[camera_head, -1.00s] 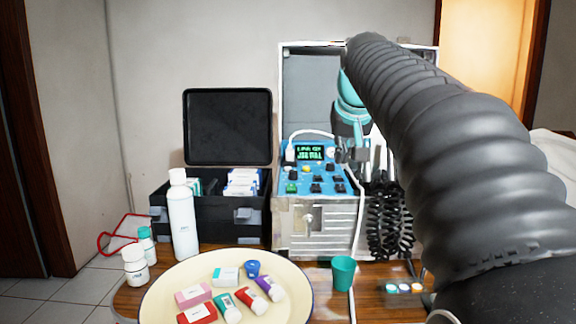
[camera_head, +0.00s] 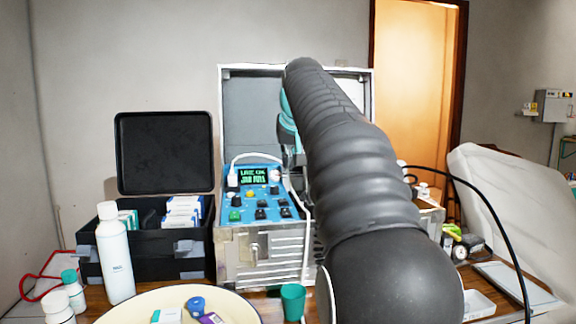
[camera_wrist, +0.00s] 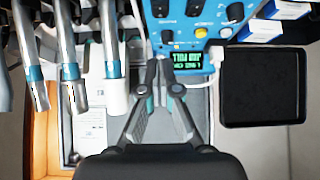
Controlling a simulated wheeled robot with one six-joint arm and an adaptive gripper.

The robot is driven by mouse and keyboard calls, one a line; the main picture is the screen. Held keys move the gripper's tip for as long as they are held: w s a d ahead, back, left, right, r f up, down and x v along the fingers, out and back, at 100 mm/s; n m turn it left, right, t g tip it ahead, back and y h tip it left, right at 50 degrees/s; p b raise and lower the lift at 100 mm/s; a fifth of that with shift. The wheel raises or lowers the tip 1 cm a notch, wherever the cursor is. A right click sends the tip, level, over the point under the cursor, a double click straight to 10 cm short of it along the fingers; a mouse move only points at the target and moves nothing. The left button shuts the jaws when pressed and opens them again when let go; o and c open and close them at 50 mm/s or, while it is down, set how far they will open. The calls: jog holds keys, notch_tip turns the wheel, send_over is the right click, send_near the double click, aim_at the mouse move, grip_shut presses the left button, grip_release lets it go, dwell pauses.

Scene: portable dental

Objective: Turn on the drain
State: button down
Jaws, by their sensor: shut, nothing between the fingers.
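The dental unit's blue control panel (camera_head: 247,207) sits in an open metal case (camera_head: 285,245), with a lit green display (camera_head: 253,177) and several black, green and yellow controls. I cannot tell which control is marked for the drain; the labels are too small. In the wrist view the panel (camera_wrist: 178,38) and its display (camera_wrist: 187,62) show at the top, upside down. My gripper (camera_wrist: 162,66) is shut and empty, its tips beside the display in that picture. In the head view my arm hides most of the gripper and the case's right side.
Several metal handpieces (camera_wrist: 112,60) hang close beside my gripper. A black open case (camera_head: 150,250) with boxes stands left of the unit. A white bottle (camera_head: 115,260), a cream tray (camera_head: 135,306) and a green cup (camera_head: 292,302) stand in front. A reclined white chair is at right.

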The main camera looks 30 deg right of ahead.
send_over(283, 200)
jog(key=s, duration=0.2)
jog(key=f, duration=0.6)
jog(key=shift+a, duration=0.25)
jog(key=shift+s+f+b, duration=0.25)
jog(key=shift+f+b, duration=0.05)
jog(key=shift+f, duration=1.6)
jog(key=shift+a, duration=0.1)
